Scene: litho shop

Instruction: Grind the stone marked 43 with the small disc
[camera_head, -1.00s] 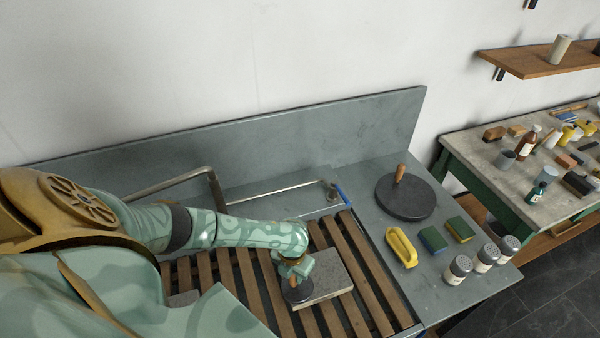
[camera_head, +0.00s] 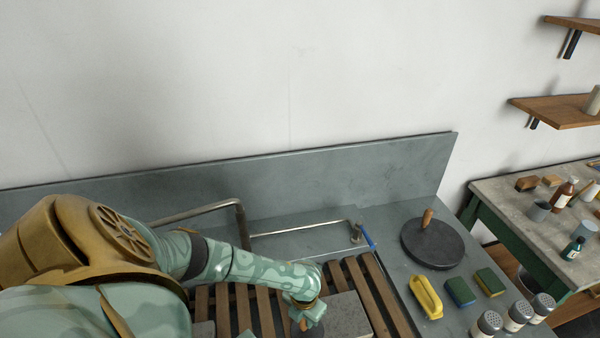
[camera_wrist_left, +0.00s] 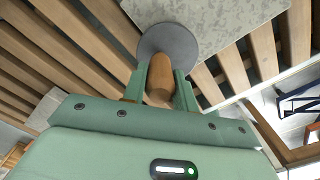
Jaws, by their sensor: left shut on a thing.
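My left gripper (camera_head: 303,312) is shut on the wooden handle (camera_wrist_left: 158,78) of the small grey disc (camera_wrist_left: 168,46). In the left wrist view the disc lies over the near edge of a speckled grey stone (camera_wrist_left: 215,14). The stone also shows in the head view (camera_head: 346,314), lying on the wooden slats, its lower part cut off by the frame. I see no number on it. A larger dark disc (camera_head: 432,246) with an upright wooden handle stands on the grey ledge to the right. My right gripper is not in view.
Wooden slats (camera_head: 370,290) span the sink. A yellow-handled brush (camera_head: 426,297), two sponges (camera_head: 460,292) and several shakers (camera_head: 517,315) stand on the right ledge. A metal pipe (camera_head: 300,229) runs behind the slats. A cluttered side table (camera_head: 500,192) stands at far right.

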